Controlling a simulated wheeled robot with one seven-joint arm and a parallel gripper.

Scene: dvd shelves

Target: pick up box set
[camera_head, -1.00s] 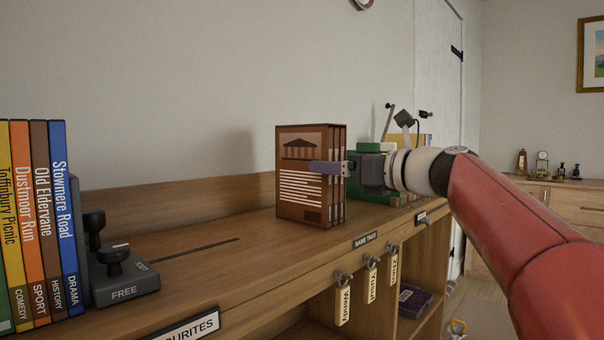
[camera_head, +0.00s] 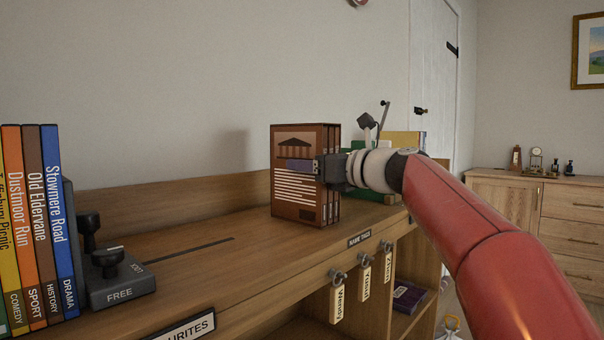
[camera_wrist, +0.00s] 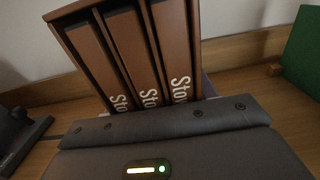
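The box set (camera_head: 300,175), a brown case with a building picture and white lines on its cover and several spines, stands upright on the wooden shelf top. My gripper (camera_head: 312,167) reaches it from the right, with one purple-grey finger lying across the cover. The other finger is hidden behind the box set. In the wrist view the brown spines of the box set (camera_wrist: 140,50) stand close beyond the dark gripper body, and a purple-grey bit shows at their right. I cannot tell whether the fingers press on the case.
Upright coloured cases (camera_head: 35,225) and a grey lever device marked FREE (camera_head: 120,283) stand at left. A green object (camera_head: 355,165) is behind my gripper. Name tags (camera_head: 365,277) hang from the shelf's front edge. The shelf top between lever and box set is clear.

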